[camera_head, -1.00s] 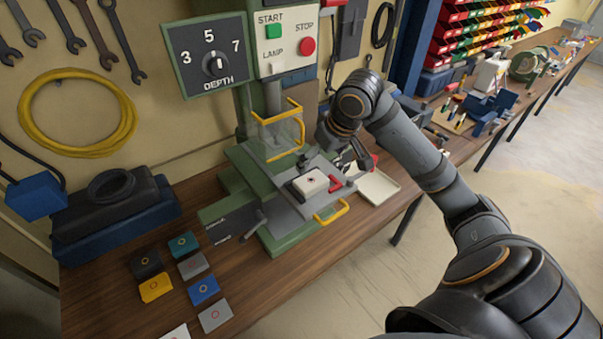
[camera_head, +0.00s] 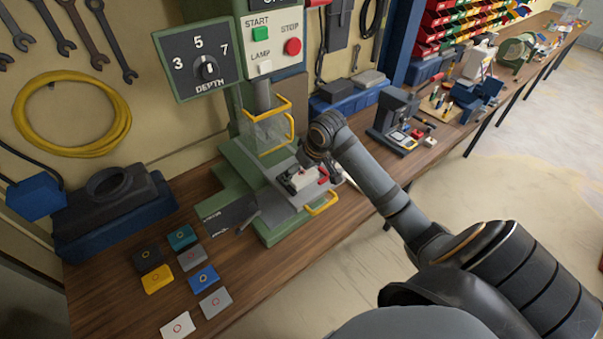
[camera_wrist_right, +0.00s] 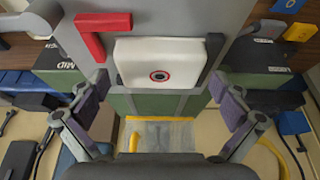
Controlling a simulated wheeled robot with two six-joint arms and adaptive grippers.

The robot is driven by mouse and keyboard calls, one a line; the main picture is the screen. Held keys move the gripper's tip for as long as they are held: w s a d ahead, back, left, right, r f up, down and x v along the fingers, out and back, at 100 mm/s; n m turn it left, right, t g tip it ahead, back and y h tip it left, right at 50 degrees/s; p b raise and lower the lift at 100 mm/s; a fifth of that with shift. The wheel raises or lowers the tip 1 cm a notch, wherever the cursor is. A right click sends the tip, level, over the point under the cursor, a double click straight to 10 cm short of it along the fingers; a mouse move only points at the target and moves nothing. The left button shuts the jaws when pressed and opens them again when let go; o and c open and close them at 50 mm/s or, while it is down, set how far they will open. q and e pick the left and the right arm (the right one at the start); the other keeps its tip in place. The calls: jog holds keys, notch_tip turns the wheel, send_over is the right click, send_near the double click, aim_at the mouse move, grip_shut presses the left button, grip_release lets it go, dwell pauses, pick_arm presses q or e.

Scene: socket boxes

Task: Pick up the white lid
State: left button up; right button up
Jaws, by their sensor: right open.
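A white block-like piece (camera_head: 299,181) sits on the bed of the green press. In the right wrist view the white piece (camera_wrist_right: 160,66) shows a red ring with a dark centre. My right gripper (camera_head: 307,180) is at the press bed, over the white piece and partly hiding it. In the right wrist view the fingers of this gripper (camera_wrist_right: 159,98) stand wide apart with nothing between the pads; the white piece lies just beyond. A flat white plate with a red ring (camera_head: 178,325) lies on the bench at the bottom left. My left gripper is not in view.
A red stop (camera_wrist_right: 103,23) lies beside the white piece on the press bed. The press has a clear guard (camera_head: 266,127) and a yellow handle (camera_head: 321,203). Several coloured plates, such as a blue one (camera_head: 204,279), lie left of the press on the wooden bench.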

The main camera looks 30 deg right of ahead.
jog(key=c, duration=1)
